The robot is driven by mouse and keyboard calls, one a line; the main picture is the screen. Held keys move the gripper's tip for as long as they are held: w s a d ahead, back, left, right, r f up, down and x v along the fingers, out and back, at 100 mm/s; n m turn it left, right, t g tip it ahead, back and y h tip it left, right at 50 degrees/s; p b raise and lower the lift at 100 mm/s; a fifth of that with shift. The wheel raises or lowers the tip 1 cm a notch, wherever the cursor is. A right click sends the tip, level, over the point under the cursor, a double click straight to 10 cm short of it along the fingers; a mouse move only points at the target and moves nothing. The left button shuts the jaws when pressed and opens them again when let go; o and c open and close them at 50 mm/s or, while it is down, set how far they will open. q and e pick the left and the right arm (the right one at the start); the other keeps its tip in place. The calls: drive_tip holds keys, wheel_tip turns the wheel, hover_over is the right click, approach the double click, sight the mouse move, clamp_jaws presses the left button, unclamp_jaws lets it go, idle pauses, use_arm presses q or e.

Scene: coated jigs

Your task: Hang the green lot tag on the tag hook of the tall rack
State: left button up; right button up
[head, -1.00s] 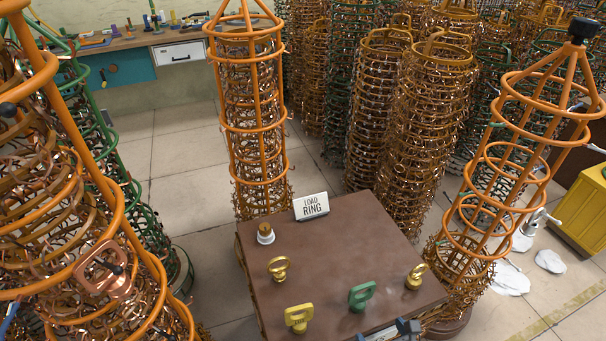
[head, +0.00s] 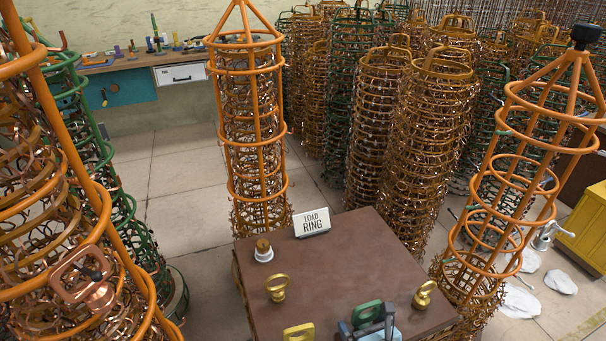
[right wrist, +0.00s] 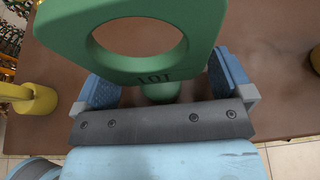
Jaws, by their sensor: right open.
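The green lot tag (head: 366,313) stands upright near the front of the brown table. It has a large round hole, and its lettering reads "LOT" upside down in the right wrist view (right wrist: 150,62). My right gripper (head: 368,327) is open at the tag; its blue pads (right wrist: 165,88) lie on either side of the tag's lower part, with visible gaps. A large orange rack (head: 60,190) fills the left edge, with a copper ring plate (head: 82,278) on a dark peg. I cannot tell which part is the tag hook. My left gripper is out of view.
The table (head: 340,265) also bears a LOAD RING sign (head: 312,222), a white-based brass peg (head: 263,251), two brass rings (head: 277,287) (head: 424,295) and a yellow tag (head: 298,333). Orange racks stand behind (head: 252,130) and right (head: 515,190). The table's middle is clear.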

sight(365, 315)
drive_tip(key=c, duration=1.1)
drive_tip(key=shift+r+p, duration=1.4)
drive_tip(key=shift+p, duration=0.15)
drive_tip(key=shift+c, duration=0.2)
drive_tip(key=shift+r+p, duration=0.45)
drive_tip(key=shift+p, duration=0.05)
drive_tip(key=shift+r+p, duration=1.2)
drive_tip(key=shift+p, duration=0.15)
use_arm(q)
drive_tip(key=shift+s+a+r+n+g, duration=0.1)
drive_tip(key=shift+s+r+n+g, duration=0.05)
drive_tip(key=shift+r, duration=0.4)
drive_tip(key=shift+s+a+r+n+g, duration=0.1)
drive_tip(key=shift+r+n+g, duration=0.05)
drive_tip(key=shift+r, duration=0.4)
